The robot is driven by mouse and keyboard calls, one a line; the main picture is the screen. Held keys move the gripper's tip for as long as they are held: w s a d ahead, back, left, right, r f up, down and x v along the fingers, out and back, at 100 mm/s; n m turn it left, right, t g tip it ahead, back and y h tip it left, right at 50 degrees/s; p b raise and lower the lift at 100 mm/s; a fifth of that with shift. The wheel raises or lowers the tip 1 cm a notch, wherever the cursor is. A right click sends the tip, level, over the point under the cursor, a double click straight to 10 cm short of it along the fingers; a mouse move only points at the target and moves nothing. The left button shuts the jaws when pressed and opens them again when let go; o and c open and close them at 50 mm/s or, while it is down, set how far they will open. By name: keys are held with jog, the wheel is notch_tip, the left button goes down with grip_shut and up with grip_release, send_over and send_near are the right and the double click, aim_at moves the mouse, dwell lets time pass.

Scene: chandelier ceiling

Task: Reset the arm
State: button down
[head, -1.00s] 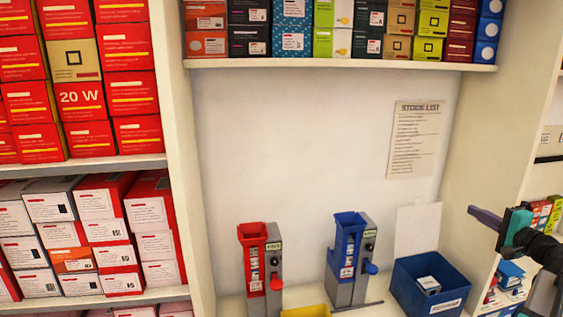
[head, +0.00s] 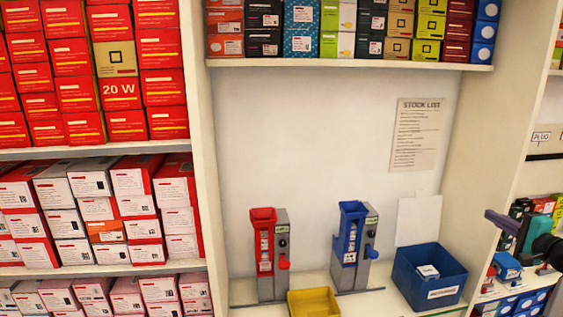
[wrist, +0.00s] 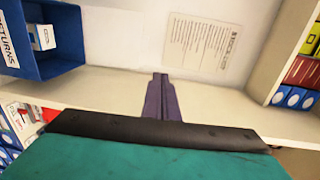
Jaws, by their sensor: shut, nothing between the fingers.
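My gripper (head: 489,214) shows at the right edge of the head view, its purple fingers pointing left in front of the shelving. In the wrist view the fingers (wrist: 160,76) are shut together with nothing between them. They are apart from every object, with the counter and back wall beyond. The teal gripper body (wrist: 150,157) fills the bottom of the wrist view. The rest of my arm is mostly cut off at the right of the head view.
A blue returns bin (head: 462,290) holding a small white box stands on the counter (head: 378,302). A red dispenser (head: 264,254), a blue dispenser (head: 351,246) and a yellow tray (head: 314,302) are to its left. Boxes fill the shelves around. A stock list (head: 417,134) hangs on the wall.

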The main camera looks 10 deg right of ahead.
jog(key=w+a+f+n+g+y, duration=0.15)
jog(key=w+a+f, duration=0.25)
jog(key=a+f, duration=0.55)
jog(key=w+a+f+n+g+y, duration=0.1)
jog(key=w+a+f+g+y, duration=0.15)
jog(key=a+f, duration=0.7)
jog(key=s+a+f+n+g+y, duration=0.15)
jog(key=a+f+g, duration=0.25)
jog(key=a+f, duration=0.6)
jog(key=s+a+f+n+g+h, duration=0.1)
jog(key=a+f+n+g, duration=0.35)
jog(key=f, duration=0.95)
jog(key=s+a+f+n+g, duration=0.4)
jog(key=s+a+f+g, duration=0.1)
jog(key=s+a+f, duration=1.1)
jog(key=s+a+f+n+g+h+b, duration=0.1)
jog(key=s+a+f+n+g+h, duration=0.15)
jog(key=s+f, duration=0.45)
jog(key=s+a+f+n+g+h, duration=0.2)
jog(key=s+n+g, duration=0.1)
jog(key=s, duration=0.8)
notch_tip(320, 180, down, 9)
jog(key=b, duration=0.9)
jog(key=shift+s+a, duration=0.15)
jog(key=shift+s, duration=0.1)
